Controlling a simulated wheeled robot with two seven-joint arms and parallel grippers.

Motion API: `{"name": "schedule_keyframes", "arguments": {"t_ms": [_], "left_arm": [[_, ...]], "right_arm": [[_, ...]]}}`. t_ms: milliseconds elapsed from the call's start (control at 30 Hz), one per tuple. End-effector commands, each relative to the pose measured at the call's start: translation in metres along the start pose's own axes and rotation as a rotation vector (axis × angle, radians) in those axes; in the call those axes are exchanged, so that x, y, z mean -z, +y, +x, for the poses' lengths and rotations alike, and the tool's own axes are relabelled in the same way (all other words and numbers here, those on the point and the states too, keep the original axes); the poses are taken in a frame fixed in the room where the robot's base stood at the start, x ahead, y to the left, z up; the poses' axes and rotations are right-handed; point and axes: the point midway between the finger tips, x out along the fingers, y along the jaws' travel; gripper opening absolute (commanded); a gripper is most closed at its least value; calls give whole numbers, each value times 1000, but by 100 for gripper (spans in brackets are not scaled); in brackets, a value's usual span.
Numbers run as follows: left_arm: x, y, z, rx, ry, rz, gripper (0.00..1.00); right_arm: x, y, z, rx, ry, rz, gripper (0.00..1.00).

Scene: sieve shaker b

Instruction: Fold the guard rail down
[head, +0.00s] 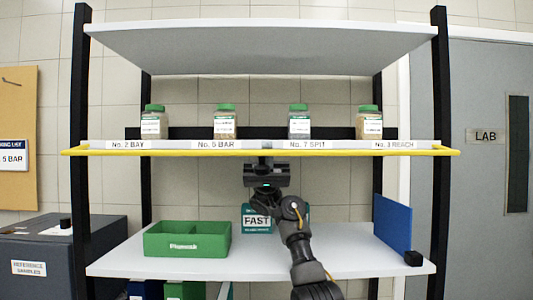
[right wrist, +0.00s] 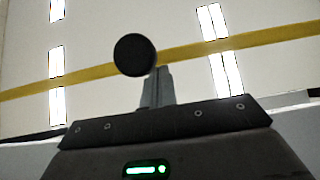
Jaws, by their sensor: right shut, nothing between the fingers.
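The guard rail (head: 190,152) is a thin yellow bar running level across the front of the middle shelf, past both black posts. It sits at the lower edge of the label strip, below the jars. My right gripper (head: 265,160) is shut and empty, pointing up just under the middle of the rail. I cannot tell whether it touches the rail. In the right wrist view the rail (right wrist: 215,47) crosses behind the grey fingers (right wrist: 155,85). A black round disc (right wrist: 134,55) there hides part of the rail. My left gripper is not in view.
Several green-lidded jars (head: 225,123) stand on the middle shelf behind the label strip (head: 230,145). The lower shelf (head: 210,265) holds a green bin (head: 188,240), a FAST box (head: 257,220) partly behind my arm, and a blue panel (head: 392,222). A dark cabinet (head: 40,265) stands left.

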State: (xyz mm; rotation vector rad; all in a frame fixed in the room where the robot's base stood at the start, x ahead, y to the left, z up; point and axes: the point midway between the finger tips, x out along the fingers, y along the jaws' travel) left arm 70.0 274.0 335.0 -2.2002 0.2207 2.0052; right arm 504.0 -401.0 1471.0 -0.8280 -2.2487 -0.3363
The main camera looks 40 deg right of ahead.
Motion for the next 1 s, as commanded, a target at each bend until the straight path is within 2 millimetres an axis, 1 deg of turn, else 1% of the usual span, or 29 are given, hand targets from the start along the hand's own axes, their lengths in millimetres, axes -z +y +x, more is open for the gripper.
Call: {"name": "schedule_keyframes", "arguments": {"t_ms": [800,900,1000], "left_arm": [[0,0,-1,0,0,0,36],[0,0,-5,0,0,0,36],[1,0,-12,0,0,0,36]], "right_arm": [[0,0,0,0,0,0,0],[2,1,-5,-1,0,1,0],[3,1,-18,-4,2,2,0]]}}
